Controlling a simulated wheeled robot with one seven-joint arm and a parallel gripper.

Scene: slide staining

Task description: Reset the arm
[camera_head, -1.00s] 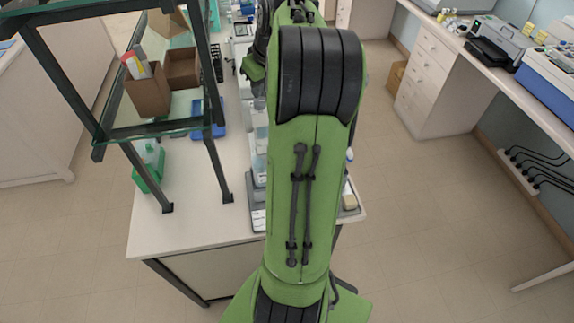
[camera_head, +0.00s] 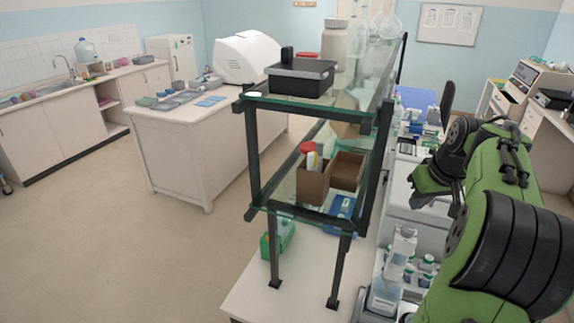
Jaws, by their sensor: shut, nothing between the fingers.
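My green and black arm (camera_head: 500,240) fills the right side of the head view. It is bent, and its wrist part (camera_head: 440,175) hangs over the bench beside the shelf rack. My gripper's fingers cannot be made out; they are out of sight or hidden by the arm. I see nothing held.
A glass shelf rack with black posts (camera_head: 256,160) stands left of my arm on the white bench (camera_head: 255,300), holding a jar (camera_head: 333,50) and cardboard boxes (camera_head: 347,171).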

